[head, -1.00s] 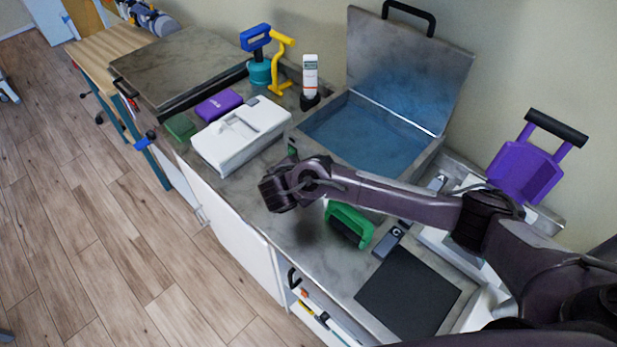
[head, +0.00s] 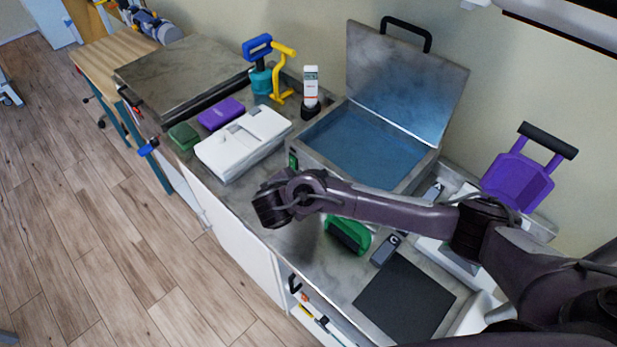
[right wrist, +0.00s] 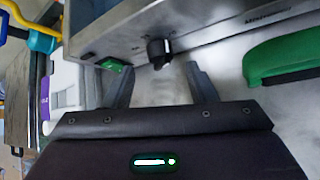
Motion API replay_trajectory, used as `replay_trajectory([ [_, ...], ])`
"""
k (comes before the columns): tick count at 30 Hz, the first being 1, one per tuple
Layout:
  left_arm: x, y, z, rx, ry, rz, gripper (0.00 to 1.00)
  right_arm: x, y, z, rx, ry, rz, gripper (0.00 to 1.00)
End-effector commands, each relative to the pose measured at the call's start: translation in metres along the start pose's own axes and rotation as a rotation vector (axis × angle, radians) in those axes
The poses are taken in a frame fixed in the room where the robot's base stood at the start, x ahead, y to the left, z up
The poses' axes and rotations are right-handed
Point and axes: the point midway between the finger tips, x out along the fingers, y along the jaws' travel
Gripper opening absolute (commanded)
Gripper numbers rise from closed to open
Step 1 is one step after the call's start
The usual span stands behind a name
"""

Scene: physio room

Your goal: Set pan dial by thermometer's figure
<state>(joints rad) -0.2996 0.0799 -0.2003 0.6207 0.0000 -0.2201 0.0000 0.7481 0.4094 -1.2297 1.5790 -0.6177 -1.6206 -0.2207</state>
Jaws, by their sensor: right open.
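The pan (head: 428,168) is a grey metal bath with blue water inside and its lid (head: 405,85) raised. Its black dial (right wrist: 158,52) shows on the front wall in the right wrist view, with a green switch (right wrist: 113,64) left of it. My right gripper (right wrist: 159,82) is open and empty, its fingers apart, with the dial ahead between them, seemingly not touched. In the head view my right arm hides the dial. The thermometer (head: 311,87) stands upright, white with a small screen, in a black holder left of the pan. Its figure is too small to read.
A white box (head: 243,145), a purple box (head: 221,114) and a green block (head: 183,136) stand left of the pan. A green-handled brush-like item (head: 348,235) and a dark mat (head: 405,298) lie on the counter to the front right.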

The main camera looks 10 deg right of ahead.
Motion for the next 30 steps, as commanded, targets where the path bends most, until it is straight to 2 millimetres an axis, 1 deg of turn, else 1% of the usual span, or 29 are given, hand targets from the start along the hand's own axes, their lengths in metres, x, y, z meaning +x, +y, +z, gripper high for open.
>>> replay_trajectory([
  [1, -0.014, 0.000, -0.001, 0.000, 0.000, 0.000, 0.36, -0.013, 0.003, 0.003, -0.001, 0.003, 0.000, 0.51],
  [3, -0.021, 0.000, -0.002, 0.000, 0.001, 0.000, 0.36, -0.024, 0.003, 0.003, -0.001, 0.003, 0.000, 0.51],
  [6, -0.028, -0.001, -0.003, 0.000, 0.000, 0.000, 0.36, -0.034, 0.002, 0.002, -0.002, 0.002, 0.000, 0.51],
  [9, -0.032, -0.001, -0.003, 0.000, 0.000, 0.000, 0.36, -0.040, 0.001, 0.001, -0.001, 0.001, 0.000, 0.51],
  [30, -0.032, -0.001, -0.003, 0.000, 0.000, 0.000, 0.36, -0.041, 0.000, -0.001, 0.000, 0.001, 0.000, 0.51],
])
